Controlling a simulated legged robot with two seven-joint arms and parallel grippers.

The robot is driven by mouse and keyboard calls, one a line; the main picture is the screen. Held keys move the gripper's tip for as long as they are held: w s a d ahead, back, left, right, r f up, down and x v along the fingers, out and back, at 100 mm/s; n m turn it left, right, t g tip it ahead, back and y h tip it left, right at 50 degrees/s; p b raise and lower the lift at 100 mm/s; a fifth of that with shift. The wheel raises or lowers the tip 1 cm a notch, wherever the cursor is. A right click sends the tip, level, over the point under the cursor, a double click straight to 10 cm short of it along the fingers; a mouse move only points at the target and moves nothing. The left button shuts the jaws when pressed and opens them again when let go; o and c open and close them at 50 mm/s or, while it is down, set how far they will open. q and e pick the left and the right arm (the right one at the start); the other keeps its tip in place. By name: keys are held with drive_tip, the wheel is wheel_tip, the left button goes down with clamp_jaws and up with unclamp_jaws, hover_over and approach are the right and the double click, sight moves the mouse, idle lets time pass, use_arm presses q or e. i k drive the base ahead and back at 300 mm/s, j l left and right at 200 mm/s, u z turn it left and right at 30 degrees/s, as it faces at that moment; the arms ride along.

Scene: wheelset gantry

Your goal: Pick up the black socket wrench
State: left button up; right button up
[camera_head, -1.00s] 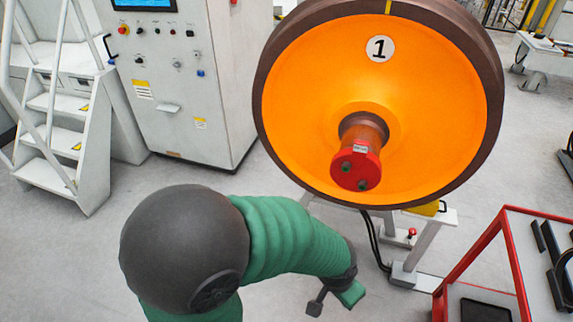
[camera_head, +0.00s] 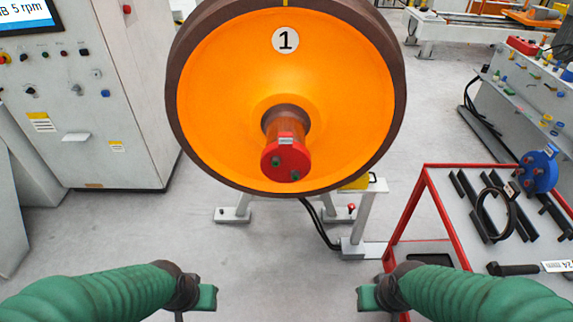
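A black tool with a thick head and a straight handle (camera_head: 515,269), which looks like the socket wrench, lies on the red-framed cart (camera_head: 441,211) at the lower right. Its right end meets a white label. My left gripper (camera_head: 205,298) is low in the picture, left of centre, over the floor and away from the cart. My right gripper (camera_head: 369,298) is low and right of centre, left of the cart and apart from the tool. I see nothing held in either gripper, but their finger gaps do not show clearly.
A large orange wheel (camera_head: 225,110) with a red hub end (camera_head: 285,160) stands ahead on a white support. A grey control cabinet (camera_head: 95,130) is at left. The cart also carries black bars, a black ring (camera_head: 514,213) and a blue flanged part (camera_head: 537,171).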

sight(565, 267)
drive_tip(key=z, duration=2)
drive_tip(key=i+j, duration=0.1)
